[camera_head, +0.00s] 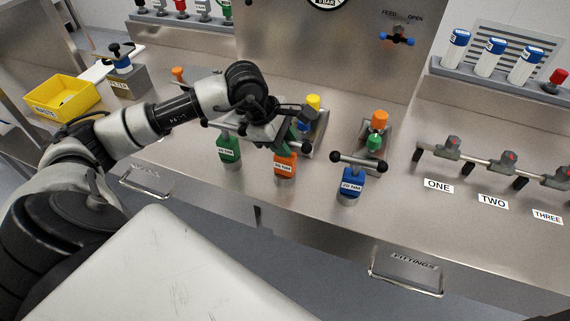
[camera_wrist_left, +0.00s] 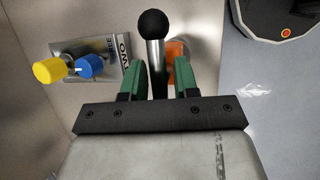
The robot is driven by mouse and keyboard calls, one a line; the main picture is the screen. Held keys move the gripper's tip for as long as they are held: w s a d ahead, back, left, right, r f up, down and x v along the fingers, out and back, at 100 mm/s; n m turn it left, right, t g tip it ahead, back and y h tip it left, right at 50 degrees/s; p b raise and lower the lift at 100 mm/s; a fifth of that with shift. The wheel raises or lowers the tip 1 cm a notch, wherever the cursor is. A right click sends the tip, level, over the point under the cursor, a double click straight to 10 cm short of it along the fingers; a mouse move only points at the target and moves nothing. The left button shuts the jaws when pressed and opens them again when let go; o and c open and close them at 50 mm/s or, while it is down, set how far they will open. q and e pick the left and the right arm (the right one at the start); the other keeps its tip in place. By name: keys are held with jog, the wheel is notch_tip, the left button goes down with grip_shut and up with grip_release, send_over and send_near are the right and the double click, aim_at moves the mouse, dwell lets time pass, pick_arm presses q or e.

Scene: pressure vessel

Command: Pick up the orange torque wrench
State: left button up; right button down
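The orange torque wrench (camera_head: 285,163) stands upright on the bench between a green and a blue one. My left gripper (camera_head: 284,137) is over its top and hides most of its handle. In the left wrist view, the green-padded fingers of my left gripper (camera_wrist_left: 159,72) are apart. A metal bar with a black ball end (camera_wrist_left: 155,26) lies between them, with a small gap on the right side. Part of the orange body (camera_wrist_left: 177,48) shows behind the right finger. My right gripper is in neither view.
The green wrench (camera_head: 228,148) and blue wrench (camera_head: 350,183) stand close on either side. Behind are fittings with yellow (camera_head: 313,102) and orange (camera_head: 380,118) caps. A pipe with valves (camera_head: 480,160) is at right, a yellow bin (camera_head: 62,96) at left.

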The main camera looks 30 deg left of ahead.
pick_arm(q)
grip_shut()
jog(key=shift+r, duration=0.1)
dwell(0.4)
